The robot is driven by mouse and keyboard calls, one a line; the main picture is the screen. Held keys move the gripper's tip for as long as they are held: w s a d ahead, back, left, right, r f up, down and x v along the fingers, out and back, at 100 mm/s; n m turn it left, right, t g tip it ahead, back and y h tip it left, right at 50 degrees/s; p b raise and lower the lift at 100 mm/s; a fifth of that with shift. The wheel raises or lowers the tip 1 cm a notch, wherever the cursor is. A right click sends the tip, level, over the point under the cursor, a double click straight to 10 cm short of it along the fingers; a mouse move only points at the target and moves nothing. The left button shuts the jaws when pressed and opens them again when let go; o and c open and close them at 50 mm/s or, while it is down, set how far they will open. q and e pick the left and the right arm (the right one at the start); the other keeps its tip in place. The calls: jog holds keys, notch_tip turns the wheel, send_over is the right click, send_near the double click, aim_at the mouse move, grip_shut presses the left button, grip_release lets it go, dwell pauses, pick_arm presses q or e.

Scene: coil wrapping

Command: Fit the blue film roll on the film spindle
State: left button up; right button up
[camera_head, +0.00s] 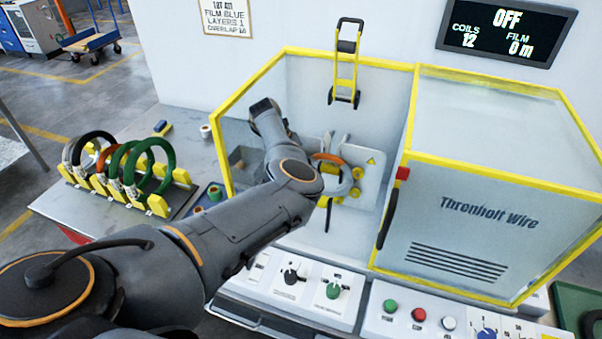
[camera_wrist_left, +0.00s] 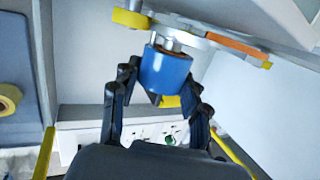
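The blue film roll (camera_wrist_left: 165,72) is in the left wrist view, between the two fingers of my left gripper (camera_wrist_left: 160,88). The fingers appear to press on its sides. Metal prongs (camera_wrist_left: 168,42) show at the roll's far end, against the pale ring; they look like the film spindle. I cannot tell how far the roll sits on them. My right gripper is in neither view.
An orange coil (camera_head: 326,158) sits at the yellow-padded ring in the bay. The yellow-framed clear cover (camera_head: 490,170) bounds it on the right. A coil rack (camera_head: 158,205) and a small tray (camera_head: 198,209) with rolls stand left. Control panels (camera_head: 312,292) lie in front.

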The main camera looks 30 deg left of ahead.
pick_arm(q)
jog(key=o, duration=0.4)
notch_tip(320, 180, up, 10)
dwell(0.5)
dwell(0.3)
